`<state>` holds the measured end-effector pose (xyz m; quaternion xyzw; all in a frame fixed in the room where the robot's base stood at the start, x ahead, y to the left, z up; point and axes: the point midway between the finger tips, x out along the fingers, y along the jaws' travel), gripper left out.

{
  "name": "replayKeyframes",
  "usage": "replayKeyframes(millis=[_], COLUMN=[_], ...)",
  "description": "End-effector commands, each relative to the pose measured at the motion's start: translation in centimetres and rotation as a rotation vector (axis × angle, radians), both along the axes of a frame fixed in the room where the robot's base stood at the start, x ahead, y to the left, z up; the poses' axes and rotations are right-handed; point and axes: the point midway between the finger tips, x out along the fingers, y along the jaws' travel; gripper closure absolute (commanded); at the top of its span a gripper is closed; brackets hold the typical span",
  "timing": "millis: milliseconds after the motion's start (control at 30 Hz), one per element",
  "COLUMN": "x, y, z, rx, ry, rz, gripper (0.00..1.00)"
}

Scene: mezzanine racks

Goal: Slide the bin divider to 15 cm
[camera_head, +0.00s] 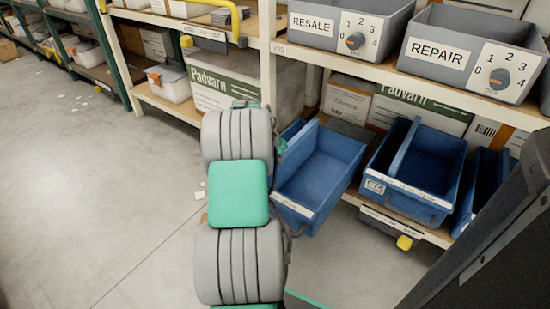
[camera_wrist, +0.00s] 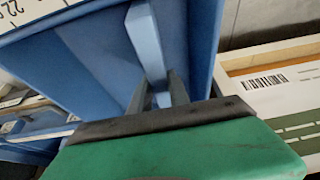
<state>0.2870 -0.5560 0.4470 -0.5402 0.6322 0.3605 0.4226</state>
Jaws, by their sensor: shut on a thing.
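A blue bin (camera_head: 330,160) sits tilted toward me on the rack's lower shelf, just right of my arm. Its divider (camera_wrist: 144,38) is a blue plate with a pale top edge, seen in the wrist view. My gripper (camera_wrist: 163,92) is shut on this divider, with grey fingers on either side of its edge. The blue bin's inside wall also fills much of the wrist view (camera_wrist: 90,60). In the head view my arm hides the gripper's fingers and most of the divider. The divider's exact position along the bin cannot be read.
A second blue bin (camera_head: 425,165) with its own divider stands to the right, and a third (camera_head: 480,185) beyond it. Grey RESALE (camera_head: 325,45) and REPAIR (camera_head: 425,75) bins with dials sit on the shelf above. Padvarn cartons (camera_head: 225,92) stand behind. The floor at left is mostly clear.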

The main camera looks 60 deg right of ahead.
Motion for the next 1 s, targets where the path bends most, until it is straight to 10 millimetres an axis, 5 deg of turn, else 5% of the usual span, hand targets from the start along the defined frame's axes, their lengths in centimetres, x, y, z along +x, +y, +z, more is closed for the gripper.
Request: replayKeyframes(millis=[300, 667, 700, 1000], x=[-6.0, -6.7, -6.7, -6.7], y=[0.9, 1.1, 1.1, 1.1], z=[0.3, 0.0, 0.0, 0.0], rx=[0.002, 0.001, 0.0, 0.001], ry=[0.002, 0.002, 0.002, 0.001], rz=[-0.004, -0.001, -0.001, 0.0], gripper=[1.0, 1.0, 0.76, 0.56])
